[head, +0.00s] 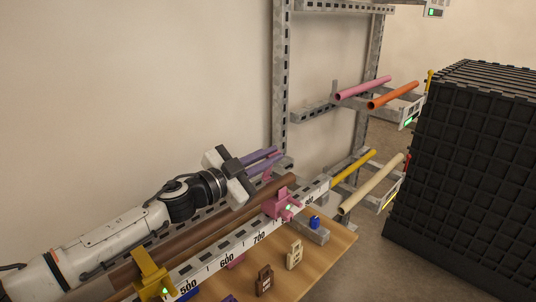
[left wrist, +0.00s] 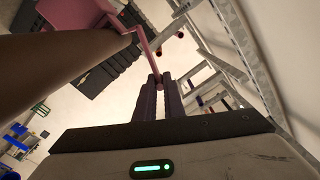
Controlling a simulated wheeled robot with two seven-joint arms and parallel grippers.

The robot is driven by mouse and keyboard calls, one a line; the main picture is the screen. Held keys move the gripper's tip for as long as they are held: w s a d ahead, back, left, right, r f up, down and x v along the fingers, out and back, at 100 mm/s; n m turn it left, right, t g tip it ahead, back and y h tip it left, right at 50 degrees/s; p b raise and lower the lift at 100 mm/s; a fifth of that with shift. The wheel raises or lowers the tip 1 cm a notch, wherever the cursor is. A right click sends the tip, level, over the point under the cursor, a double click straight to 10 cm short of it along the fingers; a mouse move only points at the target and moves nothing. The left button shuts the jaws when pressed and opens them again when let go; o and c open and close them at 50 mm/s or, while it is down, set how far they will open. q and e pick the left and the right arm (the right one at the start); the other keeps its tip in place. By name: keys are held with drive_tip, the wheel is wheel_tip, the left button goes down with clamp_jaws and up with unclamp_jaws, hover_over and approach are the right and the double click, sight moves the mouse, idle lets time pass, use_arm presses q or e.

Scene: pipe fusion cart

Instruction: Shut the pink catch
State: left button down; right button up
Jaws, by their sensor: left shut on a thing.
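The pink catch (head: 280,204) sits on the numbered rail around the long brown pipe (head: 205,227). In the left wrist view its pink body (left wrist: 75,14) is at the top left, over the brown pipe (left wrist: 60,68), and its thin pink lever (left wrist: 146,48) stands out from it. My left gripper (head: 276,157) is behind the pipe, to the upper left of the catch body. In the left wrist view its dark fingers (left wrist: 158,85) are shut on the end of the lever. My right gripper is not in view.
A yellow catch (head: 153,272) is nearer on the rail (head: 240,243). Wooden tags and a blue piece (head: 314,222) lie on the table (head: 330,248). A rack with coloured pipes (head: 362,88) stands behind, and a black crate stack (head: 470,160) at right.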

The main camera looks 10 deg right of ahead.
use_arm(q)
drive_tip(key=shift+f, duration=0.1)
drive_tip(key=c, duration=1.8)
unclamp_jaws()
drive_tip(key=shift+c, duration=0.2)
drive_tip(key=v, duration=0.9)
drive_tip(key=shift+s+a, duration=0.1)
drive_tip(key=shift+a, duration=0.15)
drive_tip(key=shift+s+a, duration=0.3)
drive_tip(key=shift+c, duration=0.4)
